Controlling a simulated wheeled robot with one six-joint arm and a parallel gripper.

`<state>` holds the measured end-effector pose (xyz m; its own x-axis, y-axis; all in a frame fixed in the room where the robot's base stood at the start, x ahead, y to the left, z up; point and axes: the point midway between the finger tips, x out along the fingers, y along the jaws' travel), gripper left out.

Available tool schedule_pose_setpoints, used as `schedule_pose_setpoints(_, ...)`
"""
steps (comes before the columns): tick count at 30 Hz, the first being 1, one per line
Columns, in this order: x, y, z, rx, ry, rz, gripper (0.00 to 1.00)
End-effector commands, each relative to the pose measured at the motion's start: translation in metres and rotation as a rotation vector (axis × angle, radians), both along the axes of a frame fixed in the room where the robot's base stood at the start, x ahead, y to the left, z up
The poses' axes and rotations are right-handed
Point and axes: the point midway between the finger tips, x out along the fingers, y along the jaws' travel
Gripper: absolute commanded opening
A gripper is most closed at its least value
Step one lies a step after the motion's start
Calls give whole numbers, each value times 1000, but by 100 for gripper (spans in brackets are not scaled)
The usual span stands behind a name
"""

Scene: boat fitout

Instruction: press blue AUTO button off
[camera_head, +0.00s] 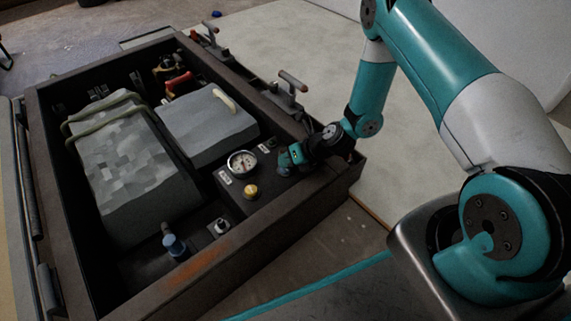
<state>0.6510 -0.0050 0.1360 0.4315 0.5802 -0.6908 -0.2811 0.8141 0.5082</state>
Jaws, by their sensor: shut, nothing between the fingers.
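My gripper (288,162) reaches over the right corner of a dark open box, with its tip low over the small panel (231,190) in the box. The fingers look closed, with nothing seen in them. I cannot make out a blue AUTO button. The area right under the gripper tip is hidden, and I cannot tell whether the tip touches the panel. A blue-capped fitting (174,245) stands near the front of the box, well left of the gripper; I see no label on it.
The panel carries a round gauge (242,163) and a yellow knob (252,191).

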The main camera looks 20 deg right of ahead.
Motion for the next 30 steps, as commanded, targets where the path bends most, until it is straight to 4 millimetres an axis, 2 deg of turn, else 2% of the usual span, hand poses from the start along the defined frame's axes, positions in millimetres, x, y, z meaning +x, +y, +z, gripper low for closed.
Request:
schedule_pose_setpoints(1,-5,-1,-3,-10,14,3,0)
schedule_pose_setpoints(14,-8,-3,1,-7,20,2,0)
schedule_pose_setpoints(30,-4,-1,60,-5,9,2,0)
